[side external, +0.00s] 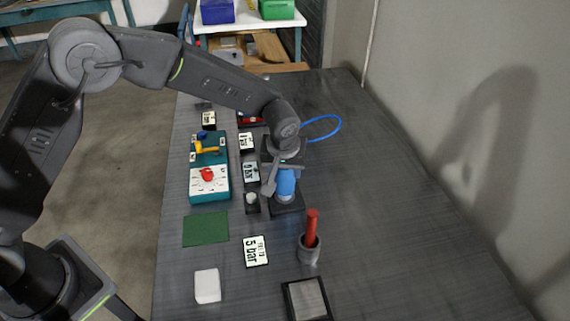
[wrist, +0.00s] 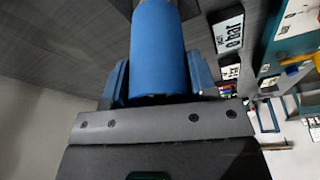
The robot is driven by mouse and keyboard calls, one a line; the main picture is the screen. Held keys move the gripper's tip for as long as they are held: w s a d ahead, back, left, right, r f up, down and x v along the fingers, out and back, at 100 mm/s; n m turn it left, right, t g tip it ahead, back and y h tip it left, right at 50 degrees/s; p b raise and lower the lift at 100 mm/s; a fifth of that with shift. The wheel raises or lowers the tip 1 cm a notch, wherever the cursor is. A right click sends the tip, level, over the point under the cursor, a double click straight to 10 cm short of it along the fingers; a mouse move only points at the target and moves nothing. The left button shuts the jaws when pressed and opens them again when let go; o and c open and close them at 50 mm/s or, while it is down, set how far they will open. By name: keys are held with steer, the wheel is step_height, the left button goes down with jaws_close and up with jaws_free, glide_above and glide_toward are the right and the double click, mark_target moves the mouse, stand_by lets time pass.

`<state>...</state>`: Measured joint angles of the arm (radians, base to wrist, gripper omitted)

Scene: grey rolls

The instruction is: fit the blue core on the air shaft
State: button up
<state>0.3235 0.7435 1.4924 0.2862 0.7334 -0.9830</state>
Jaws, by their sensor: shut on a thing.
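The blue core (side external: 286,183) is upright below my gripper (side external: 284,170), over a dark base plate (side external: 290,209) on the table. In the wrist view the blue core (wrist: 158,50) sits between the two blue fingers of my gripper (wrist: 158,78), which is shut on it. A short grey cylindrical part (wrist: 187,9) shows at the core's far end; it may be the air shaft or its mount. A pale ring also shows under the core in the side view. I cannot tell how far the core is around the shaft, as its inside is hidden.
A red rod in a grey cup (side external: 310,251) stands in front of the base plate. To the left are a teal unit with a red knob (side external: 208,178), a yellow lever (side external: 205,148), pressure cards (side external: 256,251) and a green mat (side external: 205,230).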

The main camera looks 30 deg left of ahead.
steer(key=shift+f, duration=0.3)
steer(key=o, duration=1)
steer(key=v, duration=1.4)
steer(key=shift+a, duration=0.1)
steer(key=s+a+r+m+t+h, duration=0.1)
steer(key=s+a+r+m, duration=0.1)
steer(key=s+a+r, duration=0.8)
steer(key=s+a+f+m+t, duration=0.1)
steer(key=s+a, duration=0.1)
steer(key=s, duration=0.6)
steer(key=s+a+f+m, duration=0.1)
steer(key=s+a+m, duration=0.1)
steer(key=s, duration=0.6)
steer(key=shift+a+t, duration=0.4)
